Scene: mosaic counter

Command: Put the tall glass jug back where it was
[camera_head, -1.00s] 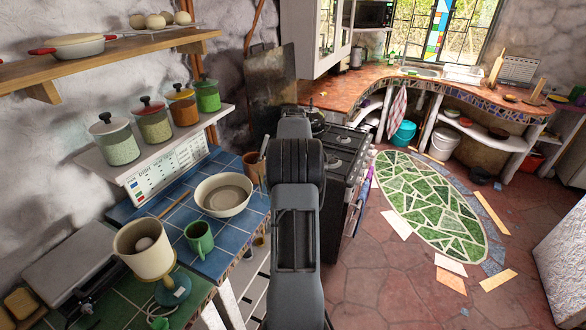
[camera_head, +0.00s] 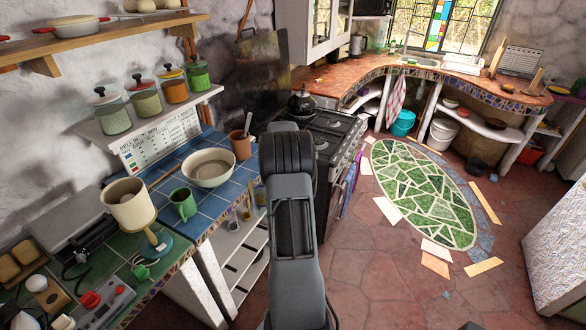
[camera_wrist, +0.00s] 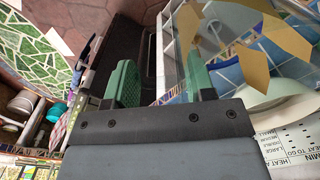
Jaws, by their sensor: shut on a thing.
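My gripper (camera_wrist: 162,84) shows in the wrist view as two green fingers. They are apart, with a clear, see-through glass thing at them, which I take to be the tall glass jug (camera_wrist: 182,48). Its outline is faint, and angular yellow patches show over and beside it; I cannot tell whether they belong to it. The blue-tiled counter (camera_head: 222,215) lies left of my arm there. Behind the glass, blue tiles show in the wrist view.
On the blue tiles stand a cream bowl (camera_head: 209,181), a green mug (camera_head: 183,204) and a terracotta pot (camera_head: 240,148) with a utensil. A lamp (camera_head: 130,207) stands left. The stove (camera_head: 340,130) with a dark kettle (camera_head: 302,103) is behind my arm. The floor at right is mostly open.

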